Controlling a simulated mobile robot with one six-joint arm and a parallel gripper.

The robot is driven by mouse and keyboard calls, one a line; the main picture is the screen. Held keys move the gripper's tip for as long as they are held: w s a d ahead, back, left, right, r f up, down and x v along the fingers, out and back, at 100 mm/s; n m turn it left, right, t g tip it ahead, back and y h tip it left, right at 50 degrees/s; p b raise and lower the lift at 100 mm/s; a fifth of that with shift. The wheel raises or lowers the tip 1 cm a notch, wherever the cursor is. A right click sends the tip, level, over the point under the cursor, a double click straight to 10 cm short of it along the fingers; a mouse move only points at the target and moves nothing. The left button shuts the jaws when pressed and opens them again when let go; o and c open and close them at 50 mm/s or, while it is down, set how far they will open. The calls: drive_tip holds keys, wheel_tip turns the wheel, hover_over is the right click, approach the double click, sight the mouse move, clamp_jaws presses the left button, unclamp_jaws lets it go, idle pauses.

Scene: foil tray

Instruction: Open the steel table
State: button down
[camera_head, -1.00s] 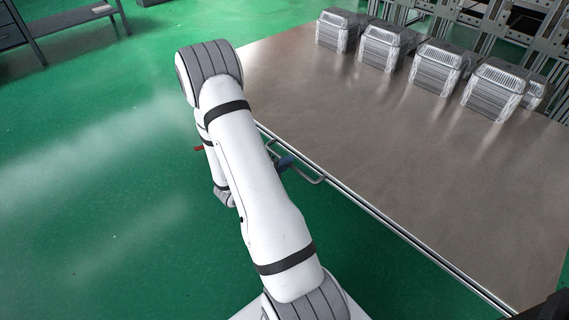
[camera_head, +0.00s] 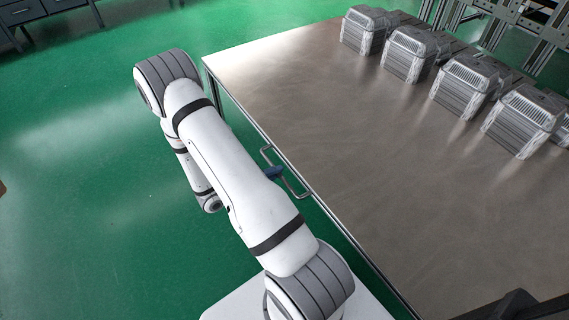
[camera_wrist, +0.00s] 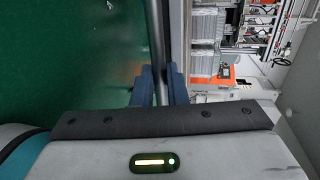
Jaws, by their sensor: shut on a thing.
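The steel table (camera_head: 330,130) has a brushed metal top and stands to the right of my arm. A grey bar handle (camera_head: 300,192) sticks out from its near left side. My gripper (camera_head: 273,174) is at this handle, its dark blue fingers partly hidden behind my white arm. In the wrist view, the blue fingers of my gripper (camera_wrist: 160,88) are shut on the handle (camera_wrist: 157,45), one on each side of the bar. I cannot tell from these views whether a drawer stands out from under the top.
Several ribbed, foil-like grey containers (camera_head: 408,55) stand along the table's far side. Green floor (camera_head: 80,200) lies open to the left. A dark cabinet (camera_head: 45,12) is at the top left, and metal racking (camera_head: 510,22) at the top right.

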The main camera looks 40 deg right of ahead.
drive_tip(key=shift+w+a+f, duration=0.15)
drive_tip(key=shift+a, duration=0.4)
drive_tip(key=shift+w+a+f, duration=0.1)
drive_tip(key=shift+w+a, duration=0.05)
drive_tip(key=shift+a, duration=0.35)
drive_tip(key=c, duration=1.7)
unclamp_jaws()
drive_tip(key=shift+w, duration=0.1)
drive_tip(key=shift+c, duration=0.2)
drive_tip(key=shift+o, duration=1)
drive_tip(key=p+v, duration=0.2)
drive_tip(key=v, duration=0.5)
drive_tip(key=shift+a, duration=0.35)
drive_tip(key=shift+r, duration=0.15)
drive_tip(key=shift+c, duration=0.2)
